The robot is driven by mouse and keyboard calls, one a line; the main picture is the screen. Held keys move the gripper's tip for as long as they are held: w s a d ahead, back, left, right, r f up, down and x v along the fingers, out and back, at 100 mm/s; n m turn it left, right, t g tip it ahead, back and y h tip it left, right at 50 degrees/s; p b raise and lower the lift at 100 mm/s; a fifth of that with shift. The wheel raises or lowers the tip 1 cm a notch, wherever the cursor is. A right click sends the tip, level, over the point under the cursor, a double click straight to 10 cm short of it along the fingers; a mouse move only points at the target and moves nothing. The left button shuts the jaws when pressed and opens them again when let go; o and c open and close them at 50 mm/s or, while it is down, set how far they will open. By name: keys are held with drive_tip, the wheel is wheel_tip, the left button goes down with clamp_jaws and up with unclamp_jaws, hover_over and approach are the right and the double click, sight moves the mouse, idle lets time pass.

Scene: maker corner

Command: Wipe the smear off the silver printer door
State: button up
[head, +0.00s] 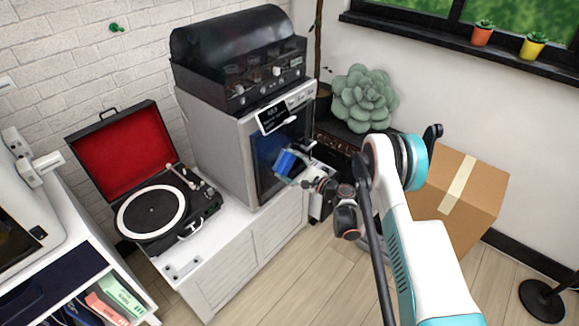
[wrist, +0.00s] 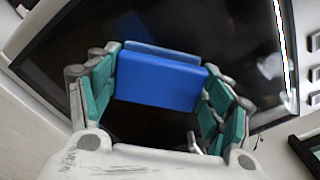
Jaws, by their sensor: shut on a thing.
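My gripper (head: 298,173) is shut on a blue block, like a sponge (head: 286,160). In the wrist view, the block (wrist: 158,82) sits between the teal finger pads of the gripper (wrist: 160,90). The silver printer (head: 222,140) stands on a white cabinet, its dark-windowed door (head: 265,185) facing my arm. The block is right in front of the door's dark pane (wrist: 225,45); I cannot tell whether it touches. A blue patch on the pane beside the block looks like its reflection. I cannot make out a smear; the block and gripper hide part of the door.
A black machine (head: 240,60) sits on top of the printer. An open record player (head: 150,205) stands left on the white cabinet (head: 235,265). A plant (head: 362,98) is behind my arm, and a cardboard box (head: 465,195) is on the right. Floor in front is clear.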

sight(293, 159)
drive_tip(key=shift+w+a, duration=0.2)
drive_tip(key=shift+a, duration=0.1)
drive_tip(key=shift+w+d, duration=1.25)
drive_tip(key=shift+w, duration=0.3)
drive_tip(key=shift+s+a, duration=0.1)
drive_tip(key=shift+s+a, duration=0.8)
drive_tip(key=shift+s, duration=0.25)
drive_tip(key=shift+s+a, duration=0.85)
drive_tip(key=shift+s, duration=0.15)
drive_tip(key=shift+s+a, duration=0.8)
drive_tip(key=shift+s, duration=0.25)
drive_tip(key=shift+d+r, duration=0.1)
